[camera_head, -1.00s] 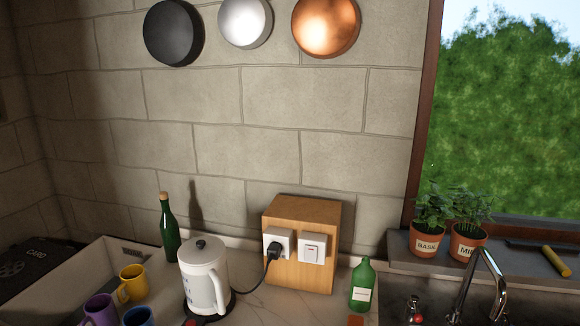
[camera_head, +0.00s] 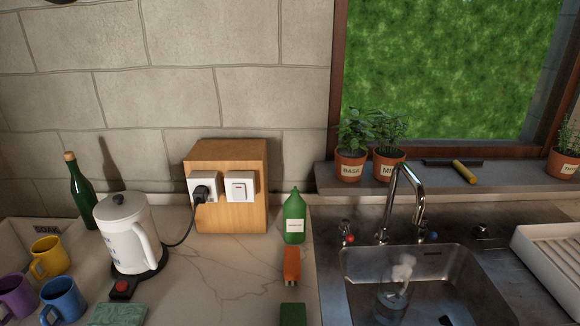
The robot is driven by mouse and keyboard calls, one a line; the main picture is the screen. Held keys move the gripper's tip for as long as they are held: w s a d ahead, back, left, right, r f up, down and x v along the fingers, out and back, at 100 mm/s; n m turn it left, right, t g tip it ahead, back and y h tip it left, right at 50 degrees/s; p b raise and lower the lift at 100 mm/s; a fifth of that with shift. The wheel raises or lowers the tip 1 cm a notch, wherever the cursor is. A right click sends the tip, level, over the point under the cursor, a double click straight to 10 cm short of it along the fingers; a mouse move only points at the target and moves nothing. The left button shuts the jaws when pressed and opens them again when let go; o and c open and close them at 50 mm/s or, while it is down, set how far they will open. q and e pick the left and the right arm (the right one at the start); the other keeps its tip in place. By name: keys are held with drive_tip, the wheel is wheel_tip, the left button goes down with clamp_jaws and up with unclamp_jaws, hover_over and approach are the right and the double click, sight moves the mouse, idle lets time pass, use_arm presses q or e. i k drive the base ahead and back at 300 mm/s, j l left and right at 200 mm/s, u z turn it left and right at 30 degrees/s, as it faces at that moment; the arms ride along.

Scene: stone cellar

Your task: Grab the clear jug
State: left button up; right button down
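A clear, see-through vessel (camera_head: 391,305) stands in the sink basin, low in the view. It looks like the clear jug, but its outline is faint and I cannot make out a handle. A pale, whitish shape (camera_head: 402,270) shows at its top; I cannot tell whether it is inside the vessel or behind it. A white electric kettle (camera_head: 122,235) with a handle stands on its base on the counter at the left; it is not clear. Neither of my grippers is in view.
The steel sink (camera_head: 455,285) has a curved tap (camera_head: 415,190) above it. A green bottle (camera_head: 294,220), an orange block (camera_head: 291,266) and a wooden socket box (camera_head: 235,165) stand left of it. Mugs (camera_head: 62,298) and a dark green bottle (camera_head: 80,190) are far left. A white drying rack (camera_head: 550,260) is right.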

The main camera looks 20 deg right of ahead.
sight(396, 288)
drive_tip(key=z, duration=1.3)
drive_tip(key=i+l+u, duration=0.1)
drive_tip(key=l+u, duration=0.7)
drive_tip(key=l, duration=0.2)
drive_tip(key=l+u, duration=0.4)
drive_tip(key=l, duration=0.15)
